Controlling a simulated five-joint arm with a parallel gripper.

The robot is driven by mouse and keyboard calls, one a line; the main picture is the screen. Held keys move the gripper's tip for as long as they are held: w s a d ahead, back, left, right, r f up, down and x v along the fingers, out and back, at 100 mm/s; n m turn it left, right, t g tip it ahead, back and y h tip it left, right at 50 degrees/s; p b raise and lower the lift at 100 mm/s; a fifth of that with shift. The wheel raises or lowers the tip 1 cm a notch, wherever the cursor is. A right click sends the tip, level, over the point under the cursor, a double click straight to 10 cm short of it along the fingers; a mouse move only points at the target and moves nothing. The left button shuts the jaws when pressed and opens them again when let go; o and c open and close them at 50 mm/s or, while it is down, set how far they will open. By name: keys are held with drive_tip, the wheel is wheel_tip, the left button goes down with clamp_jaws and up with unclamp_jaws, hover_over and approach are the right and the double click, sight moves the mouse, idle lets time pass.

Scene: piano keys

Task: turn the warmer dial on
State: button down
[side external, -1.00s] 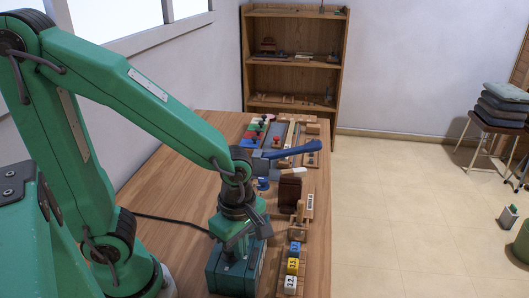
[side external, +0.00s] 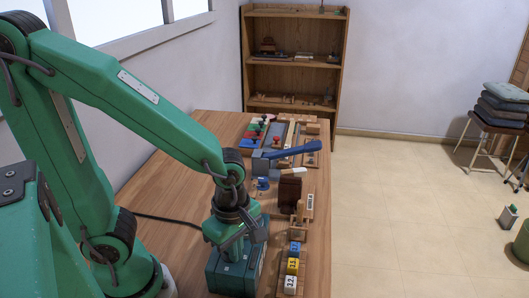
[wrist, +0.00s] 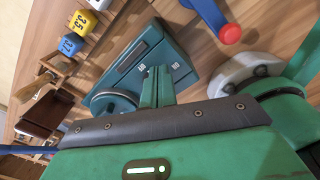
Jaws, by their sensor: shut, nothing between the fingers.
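The teal warmer box (side external: 228,280) stands on the table below my gripper in the side view. In the wrist view the box (wrist: 130,62) shows a dark slot and two small white marks on its face. A round teal part (wrist: 113,101) is at its lower left; I cannot tell if it is the dial. My gripper (wrist: 159,72) is shut and empty, its fingertips over the face between the two white marks. They hide what lies behind them, and I cannot tell if they touch. In the side view my gripper (side external: 229,254) points down at the box.
Yellow (side external: 293,266), blue (side external: 295,249) and white (side external: 290,285) numbered blocks stand right of the box. A dark brown block (side external: 290,192) and a blue-handled lever (side external: 293,149) are farther back. A red-tipped blue handle (wrist: 230,33) is at the wrist view's top. The table's left side is mostly clear.

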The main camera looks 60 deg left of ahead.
drive_tip(key=shift+s+d, duration=0.1)
drive_tip(key=shift+d, duration=0.3)
idle(0.4)
drive_tip(key=shift+r, duration=3)
drive_tip(key=w, duration=0.1)
drive_tip(key=w+a+r, duration=0.1)
drive_tip(key=shift+w+a, duration=0.1)
drive_tip(key=shift+w, duration=0.25)
drive_tip(key=shift+f, duration=0.1)
drive_tip(key=shift+f, duration=3.45)
